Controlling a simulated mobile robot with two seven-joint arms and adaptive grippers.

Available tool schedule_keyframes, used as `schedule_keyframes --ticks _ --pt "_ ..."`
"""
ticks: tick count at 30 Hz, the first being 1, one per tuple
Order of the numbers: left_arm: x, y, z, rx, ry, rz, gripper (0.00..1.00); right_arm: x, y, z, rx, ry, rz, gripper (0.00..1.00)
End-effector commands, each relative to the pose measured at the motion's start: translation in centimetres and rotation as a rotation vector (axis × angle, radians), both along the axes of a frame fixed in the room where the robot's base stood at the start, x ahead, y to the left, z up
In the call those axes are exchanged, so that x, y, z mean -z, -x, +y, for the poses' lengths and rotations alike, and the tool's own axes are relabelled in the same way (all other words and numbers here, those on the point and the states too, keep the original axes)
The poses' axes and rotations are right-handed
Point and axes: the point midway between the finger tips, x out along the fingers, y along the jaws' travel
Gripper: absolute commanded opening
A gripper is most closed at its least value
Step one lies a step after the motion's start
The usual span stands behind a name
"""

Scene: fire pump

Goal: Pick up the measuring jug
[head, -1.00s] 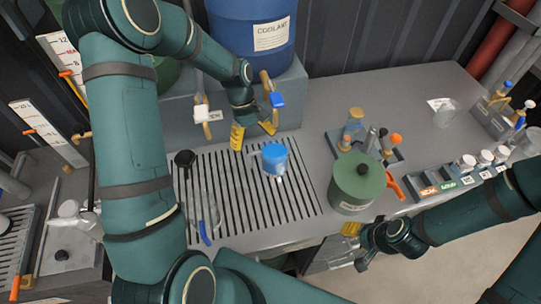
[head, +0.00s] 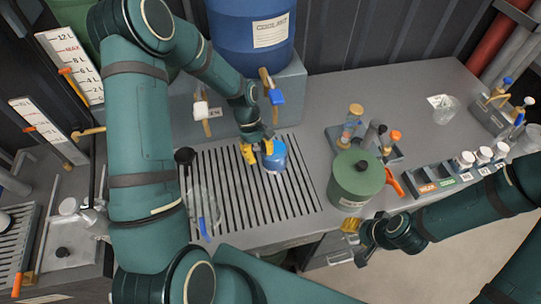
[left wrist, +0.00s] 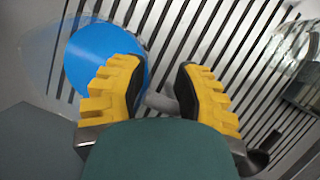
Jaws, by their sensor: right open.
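The measuring jug (head: 275,158), looking blue from above, stands on the slatted drain grate. In the left wrist view the blue jug (left wrist: 100,60) is at the upper left, its grey handle (left wrist: 160,102) reaching into the gap between my fingers. My left gripper (head: 258,150) is at the jug's left side in the head view. In the left wrist view the yellow fingers (left wrist: 158,88) are apart on either side of the handle; contact cannot be told. My right gripper (head: 354,238) is open and empty by the counter's front edge, right of the jug.
A clear vessel with a blue strip (head: 203,208) stands left on the grate (head: 245,205). Taps with a white handle (head: 201,109) and a blue handle (head: 276,97) hang behind. A green lidded pot (head: 356,185) stands to the right.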

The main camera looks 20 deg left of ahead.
Motion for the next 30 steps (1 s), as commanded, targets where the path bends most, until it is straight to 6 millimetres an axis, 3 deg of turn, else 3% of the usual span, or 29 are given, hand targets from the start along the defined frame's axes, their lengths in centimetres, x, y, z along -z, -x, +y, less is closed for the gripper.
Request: schedule_keyframes --ticks 20,30 --pt "-0.9 0.2 -0.3 0.001 0.000 -0.003 0.00 0.3 0.0 0.0 0.000 0.000 0.000 0.47" --pt "-6.7 0.2 -0.3 0.001 0.000 -0.006 0.00 0.3 0.0 0.0 0.000 0.001 0.000 0.47"
